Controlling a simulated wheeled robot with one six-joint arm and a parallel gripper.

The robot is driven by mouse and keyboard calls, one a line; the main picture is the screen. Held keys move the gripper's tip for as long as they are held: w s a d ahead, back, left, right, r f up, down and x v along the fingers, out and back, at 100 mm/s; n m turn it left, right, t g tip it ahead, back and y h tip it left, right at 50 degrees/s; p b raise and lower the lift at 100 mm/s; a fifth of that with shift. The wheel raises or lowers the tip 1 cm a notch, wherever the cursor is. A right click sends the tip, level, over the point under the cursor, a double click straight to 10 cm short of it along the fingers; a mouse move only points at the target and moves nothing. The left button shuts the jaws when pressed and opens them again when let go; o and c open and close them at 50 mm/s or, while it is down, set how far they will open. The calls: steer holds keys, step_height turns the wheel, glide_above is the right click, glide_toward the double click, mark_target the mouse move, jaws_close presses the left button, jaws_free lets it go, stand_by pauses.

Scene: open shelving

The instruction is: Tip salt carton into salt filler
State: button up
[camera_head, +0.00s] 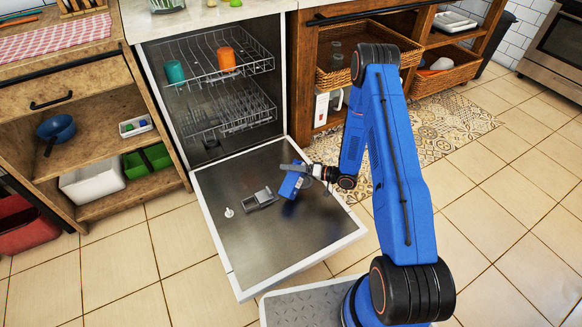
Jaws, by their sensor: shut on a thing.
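My gripper (312,171) is shut on a blue salt carton (291,184), held tilted above the right part of the open dishwasher door (262,245). A grey compartment (260,199) sits in the door's inner face, left of the carton and apart from it. A small white piece (229,212) is left of the compartment. I cannot tell for sure which of these is the salt filler. The carton's opening cannot be made out, and no salt is seen pouring.
The dishwasher racks (225,108) hold a teal cup (174,71) and an orange cup (226,59). Open shelving (110,105) stands on the left. Wicker baskets (450,74) are at the back right. The tiled floor right of my arm is clear.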

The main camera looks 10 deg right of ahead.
steer(key=shift+s+a+f+m+y, duration=0.15)
steer(key=shift+f+m+y, duration=0.15)
steer(key=shift+f+m, duration=0.7)
steer(key=m, duration=0.1)
steer(key=f+m+y, duration=0.1)
steer(key=m, duration=0.2)
steer(key=shift+w+d+f, duration=0.2)
steer(key=shift+w, duration=0.05)
steer(key=shift+w+d+f+m+t+y, duration=0.1)
steer(key=shift+w+d+m+t+y, duration=0.15)
steer(key=shift+m, duration=0.45)
steer(key=shift+w+d+m+t+y, duration=0.1)
steer(key=shift+m+y, duration=0.25)
steer(key=shift+m, duration=0.35)
stand_by(4.9)
